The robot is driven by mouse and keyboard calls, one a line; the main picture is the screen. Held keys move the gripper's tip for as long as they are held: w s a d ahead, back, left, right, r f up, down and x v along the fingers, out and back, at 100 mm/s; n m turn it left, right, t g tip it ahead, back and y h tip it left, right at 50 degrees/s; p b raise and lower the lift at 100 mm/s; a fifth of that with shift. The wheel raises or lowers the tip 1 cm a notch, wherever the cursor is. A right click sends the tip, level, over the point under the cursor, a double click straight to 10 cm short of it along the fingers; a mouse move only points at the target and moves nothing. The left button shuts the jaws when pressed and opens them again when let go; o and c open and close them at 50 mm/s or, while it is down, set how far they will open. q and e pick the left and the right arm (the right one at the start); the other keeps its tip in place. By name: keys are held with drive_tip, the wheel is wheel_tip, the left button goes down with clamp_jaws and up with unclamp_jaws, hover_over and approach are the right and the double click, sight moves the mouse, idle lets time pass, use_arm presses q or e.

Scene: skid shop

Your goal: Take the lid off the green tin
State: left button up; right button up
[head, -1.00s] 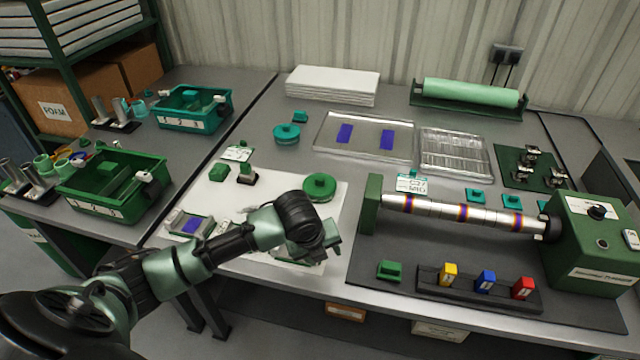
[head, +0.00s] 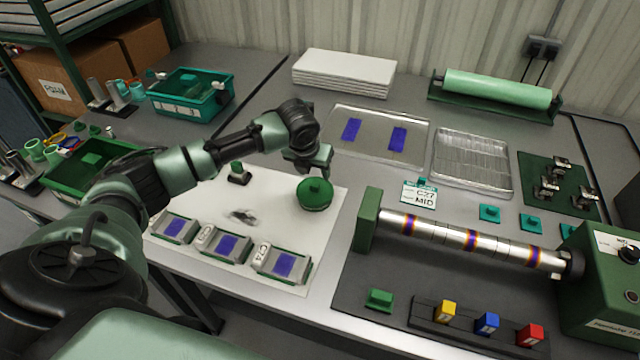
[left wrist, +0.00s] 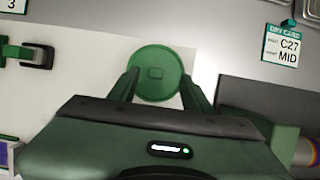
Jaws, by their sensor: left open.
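The green tin (head: 315,203) stands on the white mat with its round lid on. My left gripper (head: 318,172) is open and empty, above and just behind the tin in the head view. In the left wrist view its two fingers (left wrist: 158,90) point at the lid, one to each side, and look apart from it. My right gripper is not in view.
Several grey blocks with purple patches (head: 227,246) line the front of the white mat (head: 190,196). A dry card (head: 419,195) and a roller machine (head: 368,220) are to the right.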

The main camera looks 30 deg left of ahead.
sight(315, 185)
use_arm(q)
drive_tip(key=shift+f, duration=0.9)
drive_tip(key=x, duration=0.3)
drive_tip(key=shift+s+a+f+p, duration=0.15)
drive_tip(key=shift+s+f+p, duration=0.1)
drive_tip(key=shift+f+p, duration=0.15)
drive_tip(key=shift+w+f, duration=0.15)
drive_tip(key=shift+f, duration=0.3)
drive_tip(key=c, duration=1)
clamp_jaws()
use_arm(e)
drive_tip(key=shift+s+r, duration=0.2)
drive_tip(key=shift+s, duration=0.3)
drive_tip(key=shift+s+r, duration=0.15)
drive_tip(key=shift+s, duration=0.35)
